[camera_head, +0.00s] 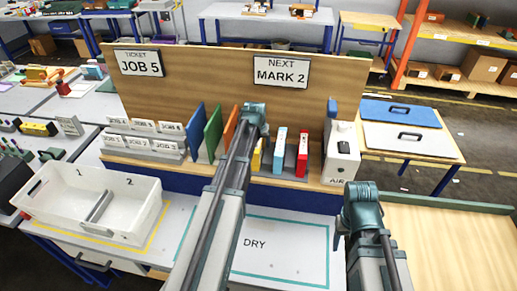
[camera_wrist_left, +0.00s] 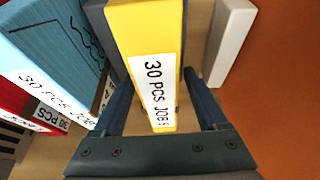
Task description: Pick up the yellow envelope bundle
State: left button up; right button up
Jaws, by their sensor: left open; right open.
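The yellow envelope bundle (camera_head: 257,155) stands upright in the rack at the back of the bench, partly hidden behind my left arm in the head view. In the left wrist view the yellow bundle (camera_wrist_left: 152,60) has a white "30 PCS JOB 5" label facing me. My left gripper (camera_wrist_left: 156,82) is open, with one dark blue finger on each side of the bundle; I cannot tell whether they touch it. My right gripper (camera_head: 362,205) is open and apart from the rack, at the right in the head view; its fingers are hard to make out.
Light blue (camera_head: 281,150) and red (camera_head: 302,153) bundles stand right of the yellow one. Green (camera_head: 213,132) and orange (camera_head: 230,127) dividers stand left. A white AIR box (camera_head: 341,153) stands at right, a white bin (camera_head: 40,198) at left. The DRY area (camera_head: 285,255) is clear.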

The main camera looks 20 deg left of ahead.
pick_arm(q)
jog(key=shift+f, duration=0.25)
jog(key=shift+c, duration=0.2)
grip_shut()
dwell(0.3)
